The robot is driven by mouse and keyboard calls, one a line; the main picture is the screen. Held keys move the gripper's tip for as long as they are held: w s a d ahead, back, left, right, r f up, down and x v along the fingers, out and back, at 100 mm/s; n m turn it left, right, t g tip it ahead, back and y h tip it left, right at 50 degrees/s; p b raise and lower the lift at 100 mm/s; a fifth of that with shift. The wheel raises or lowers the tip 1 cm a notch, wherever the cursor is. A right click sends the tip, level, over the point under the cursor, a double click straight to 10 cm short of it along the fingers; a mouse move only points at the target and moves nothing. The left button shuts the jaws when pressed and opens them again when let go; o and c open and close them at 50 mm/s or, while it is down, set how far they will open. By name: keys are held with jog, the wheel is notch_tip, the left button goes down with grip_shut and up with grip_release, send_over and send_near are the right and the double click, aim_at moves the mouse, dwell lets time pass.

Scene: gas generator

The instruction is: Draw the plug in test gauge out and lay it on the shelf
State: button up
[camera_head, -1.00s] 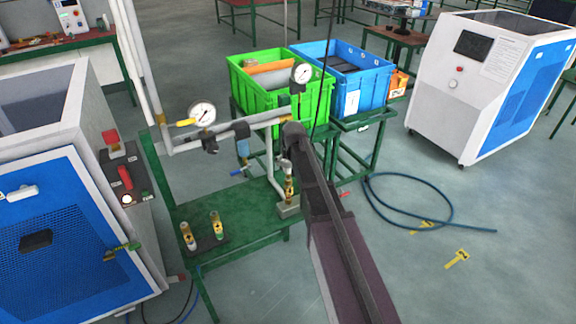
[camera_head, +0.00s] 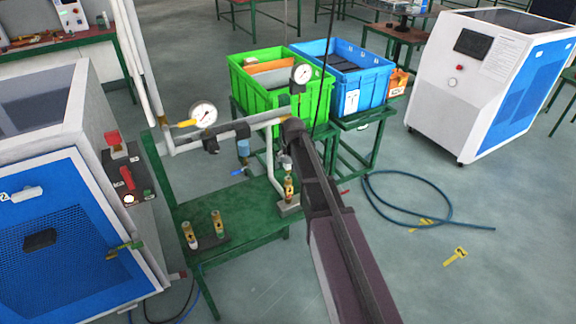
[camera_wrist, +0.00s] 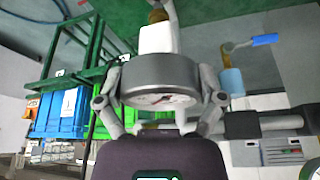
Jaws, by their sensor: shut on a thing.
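In the wrist view the test gauge (camera_wrist: 160,78) is a round grey-rimmed gauge with a white dial. A white block and a brass fitting (camera_wrist: 158,15) are in line with it. My gripper (camera_wrist: 161,98) has one finger on each side of the gauge and is shut on it. In the head view my gripper (camera_head: 291,135) is over the bench, and the gauge is mostly hidden by it. Below it a brass fitting (camera_head: 289,188) stands on a grey block (camera_head: 289,206). I cannot tell whether the gauge is still seated. The green shelf (camera_head: 250,208) lies below the pipes.
Two brass fittings (camera_head: 190,235) (camera_head: 218,224) stand on a dark base at the shelf's front left. Pipes with gauges (camera_head: 203,114) (camera_head: 302,74) run behind. A green crate (camera_head: 256,104) and a blue crate (camera_head: 372,90) are beyond. A blue hose (camera_head: 437,224) lies on the floor.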

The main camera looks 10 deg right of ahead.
jog(key=shift+r+p, duration=0.9)
jog(key=shift+r, duration=0.05)
dwell(0.4)
jog(key=shift+r+p, duration=1.35)
